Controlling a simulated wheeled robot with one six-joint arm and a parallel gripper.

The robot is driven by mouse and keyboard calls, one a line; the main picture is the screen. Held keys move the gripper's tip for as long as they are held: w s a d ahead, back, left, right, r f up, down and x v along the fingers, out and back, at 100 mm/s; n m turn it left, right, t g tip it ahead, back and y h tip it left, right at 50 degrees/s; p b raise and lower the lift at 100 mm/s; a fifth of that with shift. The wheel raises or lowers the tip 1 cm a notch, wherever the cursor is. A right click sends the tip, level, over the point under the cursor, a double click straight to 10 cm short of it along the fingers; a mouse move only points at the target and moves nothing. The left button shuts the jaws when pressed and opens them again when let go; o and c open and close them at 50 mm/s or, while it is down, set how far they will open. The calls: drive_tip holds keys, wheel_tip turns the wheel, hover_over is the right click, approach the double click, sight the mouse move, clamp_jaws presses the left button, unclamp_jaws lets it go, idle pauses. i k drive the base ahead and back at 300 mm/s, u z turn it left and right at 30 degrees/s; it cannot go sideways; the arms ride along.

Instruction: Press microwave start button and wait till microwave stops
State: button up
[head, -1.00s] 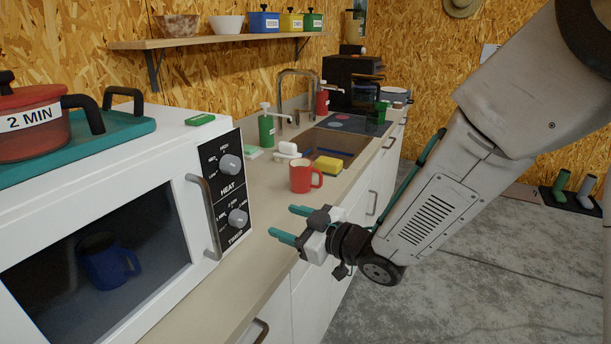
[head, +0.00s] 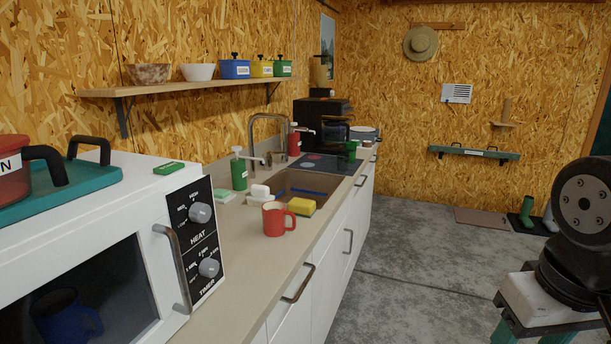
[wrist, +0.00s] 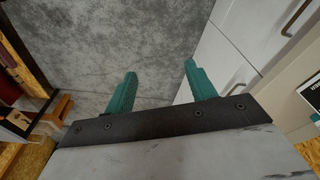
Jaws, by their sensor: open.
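The white microwave (head: 140,191) stands on the counter at the left, its door shut. A dark blue mug (head: 66,318) shows through its door window. Its black control panel (head: 197,225) has an upper knob marked HEAT (head: 200,213) and a lower knob marked TIMER (head: 209,268). I cannot make out a separate start button. My gripper (head: 535,336) is at the lower right of the head view, away from the microwave and partly cut off. In the wrist view my gripper (wrist: 160,82) has its teal fingers apart with nothing between them, above the grey floor.
The floor (head: 420,250) between counter and gripper is clear.

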sight(173, 166)
drive_tip(key=u, duration=1.65)
